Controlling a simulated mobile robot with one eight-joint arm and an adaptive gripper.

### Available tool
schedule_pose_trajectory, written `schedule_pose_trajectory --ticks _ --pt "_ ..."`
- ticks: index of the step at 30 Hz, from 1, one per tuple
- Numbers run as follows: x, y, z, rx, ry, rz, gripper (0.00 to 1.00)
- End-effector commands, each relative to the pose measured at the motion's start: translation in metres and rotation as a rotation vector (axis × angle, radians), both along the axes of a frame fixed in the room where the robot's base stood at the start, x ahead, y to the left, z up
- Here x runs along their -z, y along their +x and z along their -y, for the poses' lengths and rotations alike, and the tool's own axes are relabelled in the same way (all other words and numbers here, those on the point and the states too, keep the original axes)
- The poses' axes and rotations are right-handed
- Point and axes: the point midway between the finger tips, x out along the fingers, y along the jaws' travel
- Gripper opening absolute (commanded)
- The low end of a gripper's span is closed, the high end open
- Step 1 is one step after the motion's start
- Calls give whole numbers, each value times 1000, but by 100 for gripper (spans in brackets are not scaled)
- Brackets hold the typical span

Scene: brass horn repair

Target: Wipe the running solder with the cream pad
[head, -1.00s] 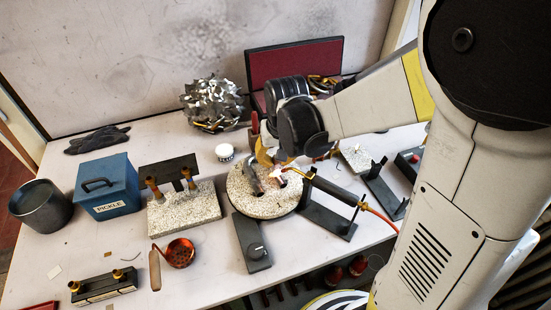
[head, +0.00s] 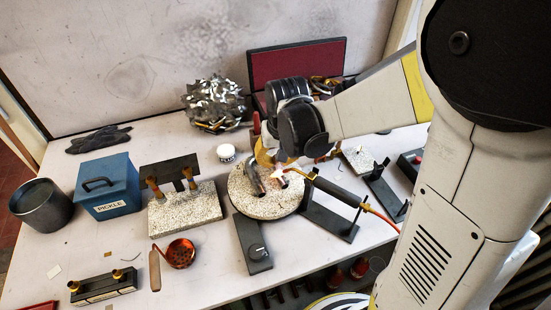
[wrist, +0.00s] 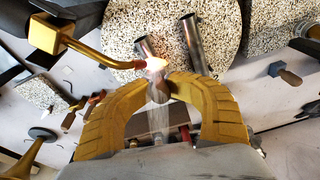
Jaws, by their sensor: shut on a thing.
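My gripper (wrist: 158,84) has its gold fingers closed on a small dull thing (wrist: 158,94), which seems to be the cream pad; the fingers hide most of it. Two grey metal tubes (wrist: 194,46) lie on the round speckled slab (head: 262,207), just past the fingertips. The brass torch nozzle (wrist: 110,60) ends in a bright glow (wrist: 155,64) right beside the fingertips and the nearer tube end. In the head view my gripper (head: 272,160) is over the slab's back edge. I cannot make out the running solder in the glare.
The torch stand (head: 330,215) is right of the slab, with a red hose beyond. A speckled block with brass posts (head: 185,208) and a blue PICKLE box (head: 108,187) are left. A white jar (head: 226,153) is behind.

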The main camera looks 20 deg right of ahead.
Motion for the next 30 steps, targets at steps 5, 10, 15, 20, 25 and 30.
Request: schedule_pose_trajectory --ticks 5,10,15,20,25,30 --pt "2 -5 0 0 0 -7 0" --pt "2 -3 0 0 0 -7 0" --pt "0 10 -1 0 0 -5 0" --pt "-3 22 -2 0 0 -4 0" --pt "-20 22 -2 0 1 -4 0" --pt "-59 22 -2 0 1 -4 0"
